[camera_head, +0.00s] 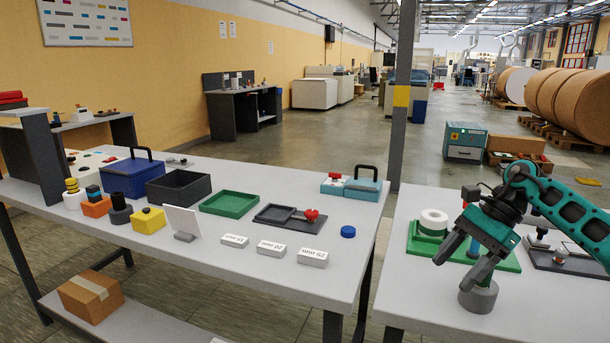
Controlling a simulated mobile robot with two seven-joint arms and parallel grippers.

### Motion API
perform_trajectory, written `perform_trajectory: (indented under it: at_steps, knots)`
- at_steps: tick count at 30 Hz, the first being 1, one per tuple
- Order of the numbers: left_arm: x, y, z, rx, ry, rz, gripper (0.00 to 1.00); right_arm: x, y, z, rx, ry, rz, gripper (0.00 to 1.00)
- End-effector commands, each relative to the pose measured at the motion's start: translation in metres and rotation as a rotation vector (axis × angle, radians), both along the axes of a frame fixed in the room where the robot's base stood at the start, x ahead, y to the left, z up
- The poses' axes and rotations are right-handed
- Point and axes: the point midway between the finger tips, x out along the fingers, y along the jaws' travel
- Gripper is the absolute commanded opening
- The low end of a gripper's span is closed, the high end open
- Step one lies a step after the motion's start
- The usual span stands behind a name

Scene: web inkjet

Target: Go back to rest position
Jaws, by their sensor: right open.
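My right gripper (464,252) is at the end of the teal and dark arm coming in from the right. Its fingers are apart and point down and left above the right table (410,285). A grey round piece (479,297) shows just below the fingers; I cannot tell whether they touch it. No held object shows between the fingers. My left gripper and left arm do not show.
The left table (130,222) carries boxes, trays and white labelled blocks (271,248). A grey post (402,110) stands behind the gap between the tables.

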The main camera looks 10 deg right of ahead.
Motion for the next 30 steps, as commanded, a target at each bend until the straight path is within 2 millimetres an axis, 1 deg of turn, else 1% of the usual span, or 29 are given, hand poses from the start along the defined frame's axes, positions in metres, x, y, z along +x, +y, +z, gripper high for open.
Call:
perform_trajectory:
  at_steps: [1,2,3,5,6,9,11,12,13,15,16,19,20,21,23,24,26,27,28,29,30]
  knots:
    - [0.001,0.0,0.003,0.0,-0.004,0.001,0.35,0.001,0.03,-0.015,0.076,0.016,-0.026,0.65]
    - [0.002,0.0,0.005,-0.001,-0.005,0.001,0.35,0.003,0.048,-0.021,0.125,0.025,-0.051,0.65]
    - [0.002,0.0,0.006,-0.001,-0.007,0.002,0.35,0.003,0.072,-0.03,0.197,0.046,-0.092,0.65]
    - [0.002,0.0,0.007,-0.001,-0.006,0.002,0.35,0.002,0.109,-0.04,0.32,0.091,-0.163,0.65]
    - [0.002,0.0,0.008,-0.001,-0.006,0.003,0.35,0.0,0.133,-0.045,0.409,0.133,-0.219,0.65]
    - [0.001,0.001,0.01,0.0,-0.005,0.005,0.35,-0.008,0.185,-0.051,0.635,0.273,-0.379,0.65]
    - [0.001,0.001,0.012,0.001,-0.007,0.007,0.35,-0.013,0.209,-0.052,0.769,0.381,-0.486,0.65]
    - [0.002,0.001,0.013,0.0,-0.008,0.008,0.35,-0.017,0.222,-0.052,0.857,0.463,-0.561,0.65]
    - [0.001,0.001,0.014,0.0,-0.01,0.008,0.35,-0.019,0.23,-0.052,0.923,0.528,-0.62,0.65]
    - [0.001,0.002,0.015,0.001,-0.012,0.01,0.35,-0.024,0.243,-0.053,1.07,0.694,-0.766,0.65]
    - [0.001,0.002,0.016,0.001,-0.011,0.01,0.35,-0.026,0.247,-0.054,1.131,0.771,-0.829,0.65]
    - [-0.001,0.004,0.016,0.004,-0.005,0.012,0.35,-0.033,0.249,-0.062,1.322,1.046,-1.052,0.65]
    - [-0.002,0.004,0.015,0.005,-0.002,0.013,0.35,-0.035,0.246,-0.066,1.377,1.133,-1.122,0.65]
    - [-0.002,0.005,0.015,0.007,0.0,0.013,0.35,-0.04,0.243,-0.073,1.446,1.253,-1.214,0.65]
    - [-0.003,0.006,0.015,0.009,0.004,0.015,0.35,-0.048,0.235,-0.087,1.546,1.437,-1.358,0.65]
    - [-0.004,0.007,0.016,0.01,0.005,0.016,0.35,-0.055,0.229,-0.098,1.608,1.566,-1.456,0.65]
    - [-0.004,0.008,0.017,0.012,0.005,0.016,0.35,-0.069,0.218,-0.118,1.696,1.761,-1.603,0.65]
    - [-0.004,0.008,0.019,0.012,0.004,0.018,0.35,-0.08,0.211,-0.132,1.752,1.891,-1.703,0.65]
    - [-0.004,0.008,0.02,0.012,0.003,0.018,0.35,-0.09,0.206,-0.142,-1.712,-1.904,1.698,0.65]
    - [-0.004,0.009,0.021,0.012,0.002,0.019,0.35,-0.101,0.2,-0.153,-1.62,-1.846,1.64,0.65]
    - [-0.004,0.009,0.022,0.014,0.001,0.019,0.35,-0.116,0.195,-0.167,-1.506,-1.774,1.561,0.65]
